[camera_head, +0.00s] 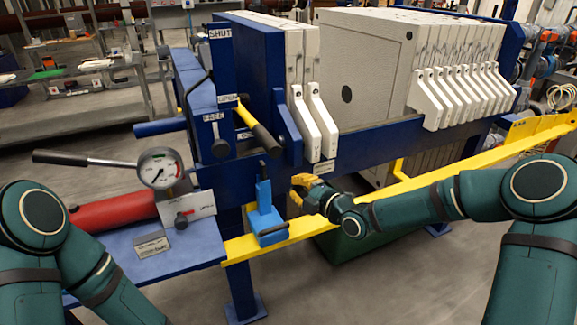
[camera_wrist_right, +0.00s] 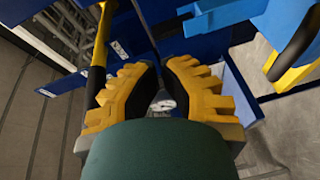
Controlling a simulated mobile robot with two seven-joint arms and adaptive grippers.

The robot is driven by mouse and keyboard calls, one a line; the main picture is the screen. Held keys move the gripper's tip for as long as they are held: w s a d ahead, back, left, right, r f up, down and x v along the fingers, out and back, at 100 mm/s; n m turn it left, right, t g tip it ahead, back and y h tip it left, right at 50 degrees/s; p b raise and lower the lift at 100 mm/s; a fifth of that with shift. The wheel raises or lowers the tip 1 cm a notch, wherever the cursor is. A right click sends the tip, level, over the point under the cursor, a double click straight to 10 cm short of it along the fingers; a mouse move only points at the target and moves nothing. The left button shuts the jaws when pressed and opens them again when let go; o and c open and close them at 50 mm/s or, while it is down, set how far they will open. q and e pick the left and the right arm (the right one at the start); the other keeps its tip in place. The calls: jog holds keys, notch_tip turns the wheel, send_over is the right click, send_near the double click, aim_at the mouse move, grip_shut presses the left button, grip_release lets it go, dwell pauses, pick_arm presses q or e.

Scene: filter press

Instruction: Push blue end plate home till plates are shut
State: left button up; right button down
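The blue end plate (camera_head: 256,70) stands upright on the press frame, left of two white filter plates (camera_head: 313,105) that stand close against it. A wide gap lies between these two and the main pack of white plates (camera_head: 380,70) at the right. My right gripper (camera_head: 294,189), with yellow fingers, is below the two plates, beside the blue upright handle (camera_head: 264,198). In the right wrist view its fingers (camera_wrist_right: 160,65) curve toward each other with nothing clearly held; how far they are apart is unclear. My left gripper is out of view.
A yellow lever with a black grip (camera_head: 255,125) sits by the SHUT, OPEN and FREE labels. A gauge (camera_head: 159,168), pump handle (camera_head: 85,160) and red cylinder (camera_head: 112,212) are at left. A yellow rail (camera_head: 430,180) runs along the front. Open floor lies in front.

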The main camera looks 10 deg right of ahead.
aim_at(289, 158)
jog(key=w+a+r+n+b, duration=0.1)
jog(key=w+a+r+n, duration=0.1)
jog(key=w+a, duration=0.5)
jog(key=shift+t, duration=0.4)
jog(key=shift+w+d+r, duration=0.1)
jog(key=shift+w+d, duration=0.45)
jog(key=shift+d, duration=0.45)
jog(key=shift+w+d, duration=0.5)
jog(key=shift+d, duration=0.55)
jog(key=shift+w+d+r, duration=0.1)
jog(key=shift+w+d, duration=0.45)
jog(key=shift+d, duration=0.45)
